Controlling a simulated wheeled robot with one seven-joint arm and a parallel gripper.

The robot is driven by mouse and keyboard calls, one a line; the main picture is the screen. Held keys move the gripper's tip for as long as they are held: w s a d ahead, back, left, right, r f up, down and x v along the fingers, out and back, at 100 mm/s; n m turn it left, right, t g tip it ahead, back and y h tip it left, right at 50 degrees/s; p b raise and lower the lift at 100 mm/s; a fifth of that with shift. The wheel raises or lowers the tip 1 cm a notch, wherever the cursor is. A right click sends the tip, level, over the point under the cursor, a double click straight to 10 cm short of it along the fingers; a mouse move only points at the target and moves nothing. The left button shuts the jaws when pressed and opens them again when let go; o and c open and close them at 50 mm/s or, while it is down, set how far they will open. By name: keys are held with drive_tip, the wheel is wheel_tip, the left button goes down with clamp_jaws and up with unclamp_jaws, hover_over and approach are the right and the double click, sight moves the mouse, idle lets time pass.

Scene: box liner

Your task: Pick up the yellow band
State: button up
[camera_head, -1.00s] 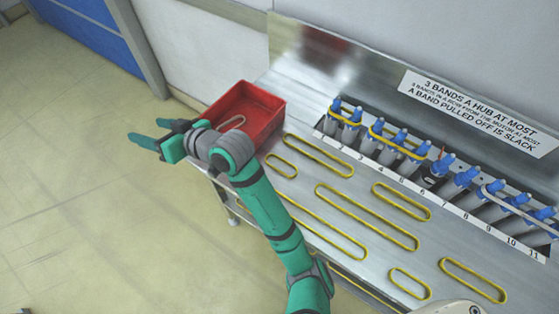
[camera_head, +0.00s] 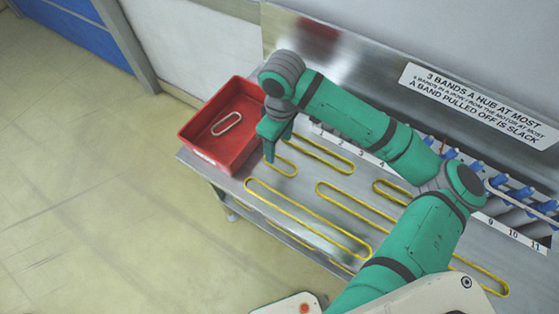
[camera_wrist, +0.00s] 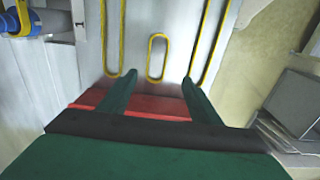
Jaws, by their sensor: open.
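Several loose yellow bands lie flat on the metal table. A short one (camera_head: 295,173) lies near the red box, partly hidden by my gripper in the head view. In the wrist view this short band (camera_wrist: 150,57) lies ahead of the fingertips, centred between them. A longer yellow band (camera_head: 351,168) lies beside it toward the hubs, and another long one (camera_head: 248,190) toward the front edge. My gripper (camera_head: 269,150) points down above the table by the box. In the wrist view my gripper (camera_wrist: 157,88) is open and empty, its fingers apart.
The red box (camera_head: 195,140) stands at the table's left end with a pale band (camera_head: 226,123) inside. It also shows between my fingers (camera_wrist: 150,107). A row of blue-topped hubs (camera_head: 520,193) stands along the back, partly hidden by my arm. A printed sign (camera_head: 478,103) is behind.

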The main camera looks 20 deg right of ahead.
sight(284, 168)
drive_tip(key=f, duration=0.3)
drive_tip(key=d+f, duration=0.1)
drive_tip(key=f, duration=0.6)
drive_tip(key=shift+s+d+f, duration=0.15)
drive_tip(key=shift+s+f, duration=0.15)
drive_tip(key=shift+f, duration=0.1)
drive_tip(key=c, duration=1.1)
